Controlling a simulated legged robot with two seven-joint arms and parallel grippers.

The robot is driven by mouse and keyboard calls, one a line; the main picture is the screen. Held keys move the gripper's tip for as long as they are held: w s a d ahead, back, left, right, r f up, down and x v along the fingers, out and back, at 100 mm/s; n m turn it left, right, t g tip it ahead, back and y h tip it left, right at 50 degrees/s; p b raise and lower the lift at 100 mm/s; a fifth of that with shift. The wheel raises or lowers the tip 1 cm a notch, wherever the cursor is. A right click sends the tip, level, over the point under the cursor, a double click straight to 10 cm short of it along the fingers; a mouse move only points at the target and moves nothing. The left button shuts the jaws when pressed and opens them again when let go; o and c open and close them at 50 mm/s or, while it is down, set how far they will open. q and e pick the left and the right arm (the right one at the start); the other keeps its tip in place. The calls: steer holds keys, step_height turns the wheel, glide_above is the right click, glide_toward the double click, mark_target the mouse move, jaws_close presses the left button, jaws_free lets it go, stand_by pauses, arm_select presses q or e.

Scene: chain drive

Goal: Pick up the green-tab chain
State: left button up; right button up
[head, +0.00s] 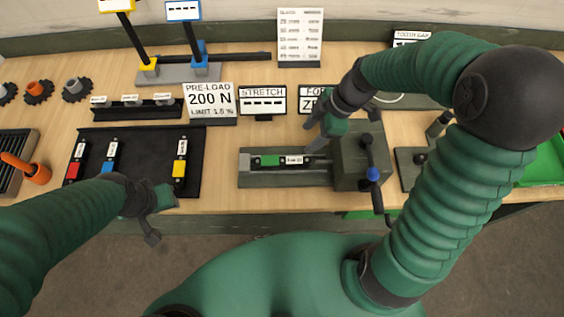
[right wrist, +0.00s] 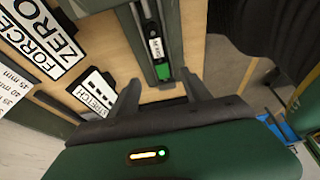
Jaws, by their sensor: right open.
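The green-tab chain (head: 280,160) lies in the channel of a dark green bench fixture (head: 245,181). Its green tab is at the left end and a white label sits beside it. The chain also shows in the right wrist view (right wrist: 155,46), with the green tab nearest the gripper. My right gripper (head: 315,137) is open above the right part of the channel. In the right wrist view, its open fingers (right wrist: 163,95) stand either side of the channel's line, with nothing between them. My left gripper (head: 160,213) looks open and empty at the table's front edge.
A black mat (head: 135,143) at left holds chains with red, blue and yellow tabs. Signs stand behind the fixture, including the STRETCH sign (head: 262,101) and the PRE-LOAD sign (head: 210,102). A green tray (head: 545,165) is far right.

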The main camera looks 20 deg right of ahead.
glide_above(283, 160)
steer(key=s+d, duration=0.1)
steer(key=d, duration=0.3)
step_height(283, 160, down, 10)
steer(key=shift+a+f, duration=0.1)
steer(key=shift+a, duration=0.05)
steer(key=a+f, duration=0.1)
steer(key=a+f+p, duration=0.1)
steer(key=a+f, duration=0.1)
steer(key=shift+w+a+f, duration=0.3)
steer(key=shift+f, duration=0.1)
steer(key=shift+w+a+f, duration=0.1)
steer(key=shift+w+f, duration=0.05)
steer(key=shift+f, duration=0.05)
steer(key=shift+c, duration=0.2)
steer(key=shift+d, duration=0.3)
steer(key=c, duration=0.5)
steer(key=shift+a, duration=0.1)
jaws_close()
